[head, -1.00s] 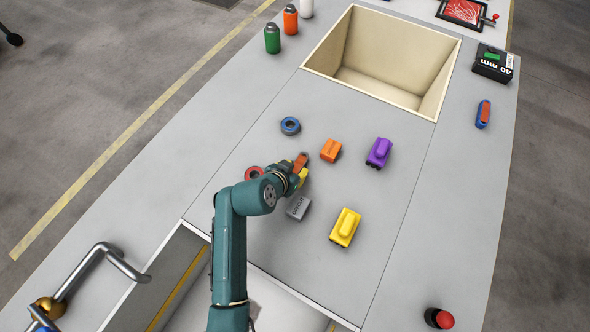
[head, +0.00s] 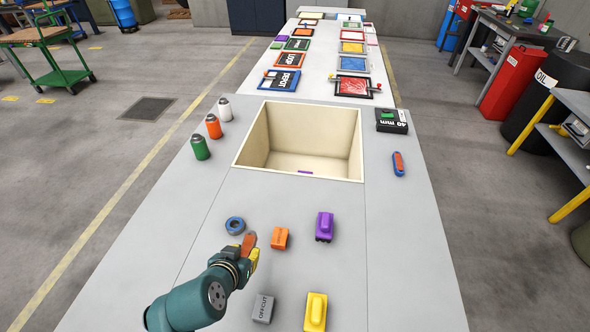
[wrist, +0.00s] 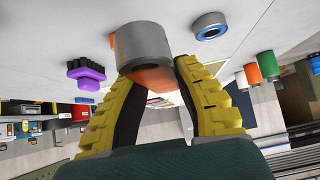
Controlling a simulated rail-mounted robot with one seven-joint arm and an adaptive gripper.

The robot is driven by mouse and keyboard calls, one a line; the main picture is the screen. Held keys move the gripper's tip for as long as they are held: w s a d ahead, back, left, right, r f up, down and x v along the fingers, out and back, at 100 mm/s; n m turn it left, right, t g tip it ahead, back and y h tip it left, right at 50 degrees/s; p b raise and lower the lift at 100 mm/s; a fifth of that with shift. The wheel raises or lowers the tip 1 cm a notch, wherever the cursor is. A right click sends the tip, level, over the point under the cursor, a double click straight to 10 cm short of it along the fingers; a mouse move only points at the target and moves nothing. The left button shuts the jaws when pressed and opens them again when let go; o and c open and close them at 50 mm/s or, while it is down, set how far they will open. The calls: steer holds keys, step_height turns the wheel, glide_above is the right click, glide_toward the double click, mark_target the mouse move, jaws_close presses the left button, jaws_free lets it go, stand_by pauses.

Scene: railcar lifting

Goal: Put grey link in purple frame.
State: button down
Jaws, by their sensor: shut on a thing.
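My gripper (head: 251,256) is low over the near left of the table. In the wrist view its yellow fingers (wrist: 158,75) are closed on a piece with a grey, rounded body (wrist: 146,44) and orange-red below it. In the head view an orange-red piece (head: 249,242) shows at the fingertips. I cannot tell for certain that it is the grey link. No purple frame is clearly recognisable. A small purple item (head: 282,38) lies among the frames far back on the left, and a purple strip (head: 305,172) shows in the bin.
The open beige bin (head: 237,152) stands beyond my gripper. Bottles (head: 213,126) line the left; a black box (head: 391,120) stands right.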

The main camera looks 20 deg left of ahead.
steer(key=shift+r, duration=0.1)
steer(key=d+r+m+h, duration=0.1)
steer(key=d+m+h, duration=0.1)
steer(key=d, duration=2)
steer(key=s+r+p, duration=0.6)
steer(key=r+p, duration=0.2)
steer(key=p, duration=0.9)
steer(key=s+a+r+n+y+p, duration=0.1)
steer(key=s+r+p, duration=0.4)
steer(key=p, duration=1.2)
step_height(320, 180, up, 4)
steer(key=shift+s+a+f, duration=0.15)
steer(key=shift+s+f, duration=0.1)
steer(key=shift+s, duration=0.1)
